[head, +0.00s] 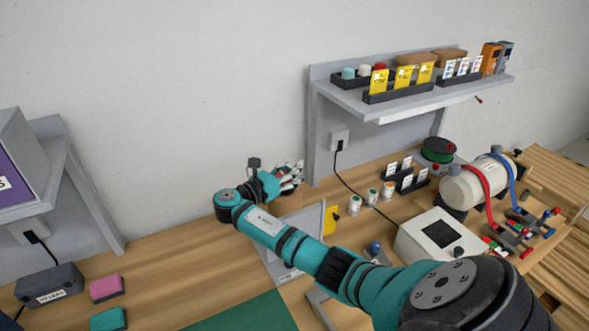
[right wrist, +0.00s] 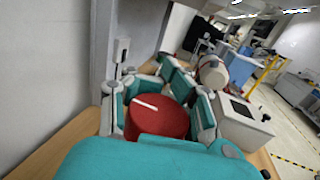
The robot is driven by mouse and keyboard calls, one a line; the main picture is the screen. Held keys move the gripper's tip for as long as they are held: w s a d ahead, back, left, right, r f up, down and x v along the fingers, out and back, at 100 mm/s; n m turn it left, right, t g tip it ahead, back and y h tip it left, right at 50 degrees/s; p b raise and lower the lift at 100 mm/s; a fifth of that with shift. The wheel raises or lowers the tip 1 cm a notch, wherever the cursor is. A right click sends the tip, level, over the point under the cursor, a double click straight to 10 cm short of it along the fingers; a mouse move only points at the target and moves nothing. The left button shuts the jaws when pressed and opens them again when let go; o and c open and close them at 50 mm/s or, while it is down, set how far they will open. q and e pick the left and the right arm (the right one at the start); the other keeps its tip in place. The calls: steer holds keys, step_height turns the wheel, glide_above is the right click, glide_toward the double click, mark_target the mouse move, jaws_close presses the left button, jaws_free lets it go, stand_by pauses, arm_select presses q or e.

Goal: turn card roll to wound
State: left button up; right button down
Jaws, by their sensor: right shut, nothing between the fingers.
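My right gripper (head: 294,175) is shut and empty above the table, near the left end of the wall shelf. In the right wrist view a red round drum with a white line (right wrist: 160,120) shows between my finger links; I cannot tell whether it is touched. A cream roll (head: 478,185) with a red and a blue band lies on its side at the right, well apart from the gripper. It also shows in the right wrist view (right wrist: 213,73). I cannot tell for sure that it is the card roll. My left gripper is out of view.
A white box with a dark screen (head: 430,238) stands before the roll. Small tins (head: 371,197), a green reel (head: 438,150) and card racks (head: 402,175) stand behind. The shelf (head: 420,100) overhangs the table. A grey stand (head: 300,232) is under my arm.

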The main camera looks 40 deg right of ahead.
steer(key=c, duration=2)
jaws_free()
steer(key=shift+a+f, duration=0.2)
steer(key=shift+f, duration=0.05)
steer(key=o, duration=0.7)
steer(key=shift+a+r, duration=0.1)
steer(key=shift+r, duration=0.05)
steer(key=o, duration=0.4)
steer(key=shift+r, duration=0.1)
steer(key=shift+c, duration=0.2)
steer(key=a, duration=1.1)
steer(key=shift+w+a, duration=0.35)
steer(key=shift+s, duration=0.1)
